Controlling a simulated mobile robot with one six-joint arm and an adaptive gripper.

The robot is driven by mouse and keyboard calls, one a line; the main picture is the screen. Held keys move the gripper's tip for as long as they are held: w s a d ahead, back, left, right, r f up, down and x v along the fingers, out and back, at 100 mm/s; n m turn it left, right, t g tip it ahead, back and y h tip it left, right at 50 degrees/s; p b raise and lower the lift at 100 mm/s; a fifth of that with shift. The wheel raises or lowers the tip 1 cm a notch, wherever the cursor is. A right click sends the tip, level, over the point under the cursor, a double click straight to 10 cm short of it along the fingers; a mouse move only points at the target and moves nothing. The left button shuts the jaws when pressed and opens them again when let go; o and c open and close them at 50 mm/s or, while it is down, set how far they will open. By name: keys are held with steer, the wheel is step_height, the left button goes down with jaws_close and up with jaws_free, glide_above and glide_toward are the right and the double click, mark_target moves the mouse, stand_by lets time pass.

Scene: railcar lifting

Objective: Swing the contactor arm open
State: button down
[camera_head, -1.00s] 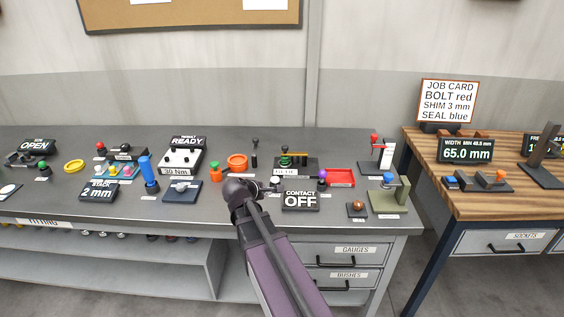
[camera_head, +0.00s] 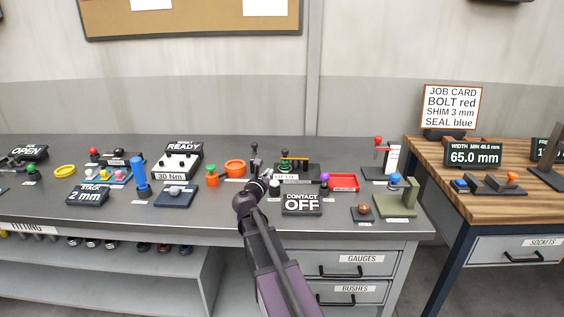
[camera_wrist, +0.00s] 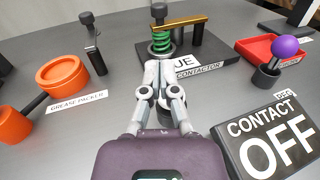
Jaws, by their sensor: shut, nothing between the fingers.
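The contactor stands on a black base (camera_wrist: 213,54) at the top of the wrist view, with its label in front. Its brass arm (camera_wrist: 184,22) lies across a green spring (camera_wrist: 160,43), with a black knob (camera_wrist: 159,10) above the left end and a dark post under the right. In the head view the contactor (camera_head: 297,168) is at the back of the grey bench. My gripper (camera_wrist: 158,68) is shut and empty, pointing at the spring end from the front. I cannot tell whether its tips touch anything. The display (camera_wrist: 272,140) reads CONTACT OFF.
A purple ball-topped lever (camera_wrist: 285,48) and a red tray (camera_wrist: 268,50) are at the right. Orange grease cups (camera_wrist: 62,75) and a black upright lever (camera_wrist: 94,45) stand at the left.

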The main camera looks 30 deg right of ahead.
mark_target(285, 153)
steer(key=shift+w+d, duration=0.1)
steer(key=shift+w, duration=0.05)
stand_by(0.3)
steer(key=x, duration=1.3)
steer(key=shift+w+d, duration=0.25)
steer(key=shift+w, duration=0.05)
steer(key=shift+d, duration=0.25)
